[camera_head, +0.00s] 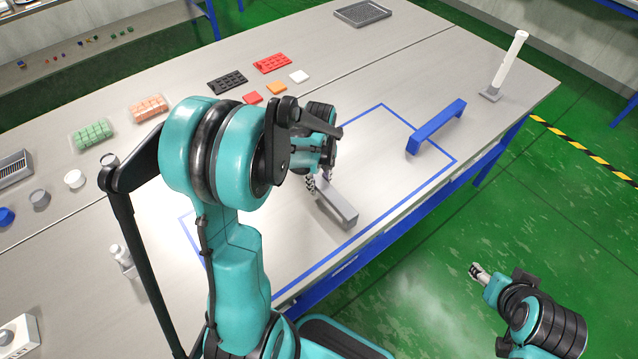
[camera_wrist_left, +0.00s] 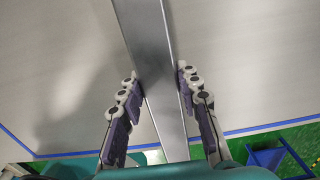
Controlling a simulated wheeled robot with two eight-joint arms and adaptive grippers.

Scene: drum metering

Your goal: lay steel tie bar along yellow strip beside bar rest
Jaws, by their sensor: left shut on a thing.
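A grey steel tie bar (camera_head: 338,205) is inside the blue outline on the table. My left gripper (camera_head: 316,184) is shut on it. In the left wrist view the bar (camera_wrist_left: 146,40) passes between the two fingers (camera_wrist_left: 158,82). I cannot tell whether the bar touches the table. A blue bridge-shaped piece (camera_head: 436,127), possibly the bar rest, stands right of the bar, apart from it. I see no plain yellow strip on the table; my left arm hides part of it. My right gripper (camera_head: 478,271) is over the green floor, clear of the table; its jaws are too small to read.
A white cylinder on a grey base (camera_head: 509,66) stands at the far right. Red (camera_head: 272,63) and black (camera_head: 228,82) trays and small tiles lie behind my arm. Yellow-black tape (camera_head: 580,145) marks the floor. The table between bar and blue piece is clear.

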